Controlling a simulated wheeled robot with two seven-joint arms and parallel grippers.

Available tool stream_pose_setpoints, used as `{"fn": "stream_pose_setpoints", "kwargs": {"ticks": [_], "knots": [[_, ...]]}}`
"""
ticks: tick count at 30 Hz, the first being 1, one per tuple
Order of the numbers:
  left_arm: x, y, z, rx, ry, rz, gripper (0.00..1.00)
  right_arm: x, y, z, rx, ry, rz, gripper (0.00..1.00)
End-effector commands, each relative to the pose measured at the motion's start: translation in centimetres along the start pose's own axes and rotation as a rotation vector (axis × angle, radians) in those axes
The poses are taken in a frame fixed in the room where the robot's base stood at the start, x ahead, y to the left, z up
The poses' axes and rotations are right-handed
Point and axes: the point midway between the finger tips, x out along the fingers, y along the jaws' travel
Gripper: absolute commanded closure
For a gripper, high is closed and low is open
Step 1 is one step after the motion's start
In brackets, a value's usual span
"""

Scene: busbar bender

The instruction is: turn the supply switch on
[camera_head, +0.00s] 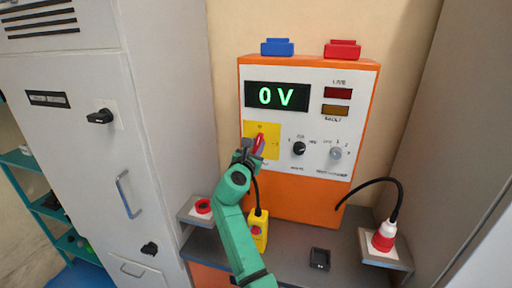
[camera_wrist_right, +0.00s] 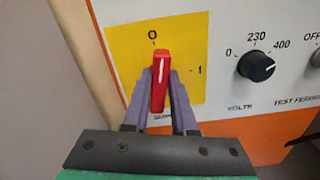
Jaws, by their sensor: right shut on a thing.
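The supply switch (camera_wrist_right: 161,76) is a red handle with a white line on a yellow plate (camera_wrist_right: 120,50). In the right wrist view its handle points up toward the 0 mark, with the 1 mark to its right. My right gripper (camera_wrist_right: 160,88) has its fingers closed on the two sides of the red handle. In the head view my right gripper (camera_head: 246,157) covers part of the yellow plate (camera_head: 269,130), and the red handle (camera_head: 259,142) shows just above it. The display (camera_head: 277,96) reads 0 V. My left gripper is not in view.
The orange and white unit also has a black volts knob (camera_head: 299,148) and a grey knob (camera_head: 335,153). A red plug (camera_head: 384,236) sits at right. A grey cabinet (camera_head: 95,150) is close on the left.

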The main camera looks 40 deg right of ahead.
Motion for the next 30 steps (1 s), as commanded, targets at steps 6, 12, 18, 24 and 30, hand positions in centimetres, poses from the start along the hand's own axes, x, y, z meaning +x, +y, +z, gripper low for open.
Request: {"fn": "stream_pose_setpoints", "kwargs": {"ticks": [6, 12, 18, 24, 30], "knots": [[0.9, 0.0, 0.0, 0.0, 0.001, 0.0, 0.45, 0.1, -0.3, -0.2, 0.197, 0.0, 0.0, 1.0], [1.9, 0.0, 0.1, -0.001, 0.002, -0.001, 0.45, 0.1, -0.4, -0.3, 0.39, 0.0, 0.0, 1.0], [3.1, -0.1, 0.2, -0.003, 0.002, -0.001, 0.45, 0.1, -0.5, -0.4, 0.58, -0.001, 0.002, 1.0], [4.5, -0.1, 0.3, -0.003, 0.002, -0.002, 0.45, 0.1, -0.6, -0.5, 0.771, -0.001, 0.004, 1.0], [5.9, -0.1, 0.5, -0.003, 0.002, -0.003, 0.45, 0.0, -0.7, -0.6, 0.961, -0.002, 0.005, 1.0]]}}
